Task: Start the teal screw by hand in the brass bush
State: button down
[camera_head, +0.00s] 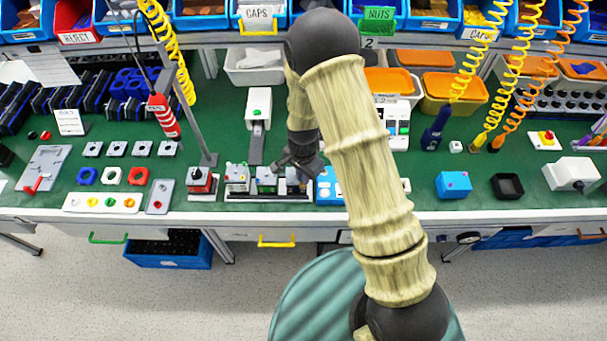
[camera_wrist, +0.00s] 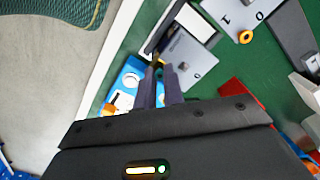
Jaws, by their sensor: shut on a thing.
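My gripper (camera_head: 299,164) is low over the right end of the row of small fixtures on the bench. In the wrist view my gripper (camera_wrist: 161,80) has its two dark fingers close together. A small teal piece, which looks like the teal screw (camera_wrist: 168,72), shows at the fingertips, partly hidden by them. A small brass-coloured part, likely the brass bush (camera_wrist: 155,60), shows just beyond the tips at the edge of a grey plate (camera_wrist: 188,58). I cannot tell whether screw and bush touch. In the head view neither can be made out.
A blue box with white round parts (camera_head: 328,188) stands right of the fixtures. A red-and-grey switch block (camera_head: 201,182) and a thin post (camera_head: 207,158) stand at left.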

jog(key=shift+f, duration=0.1)
jog(key=shift+s+f+m+p, duration=0.15)
jog(key=shift+m+p, duration=0.65)
jog(key=shift+m, duration=2.1)
jog(key=c, duration=1.4)
grip_release()
jog(key=shift+c, duration=0.2)
notch_tip(320, 180, up, 18)
jog(key=b, duration=0.1)
jog(key=shift+w, duration=0.25)
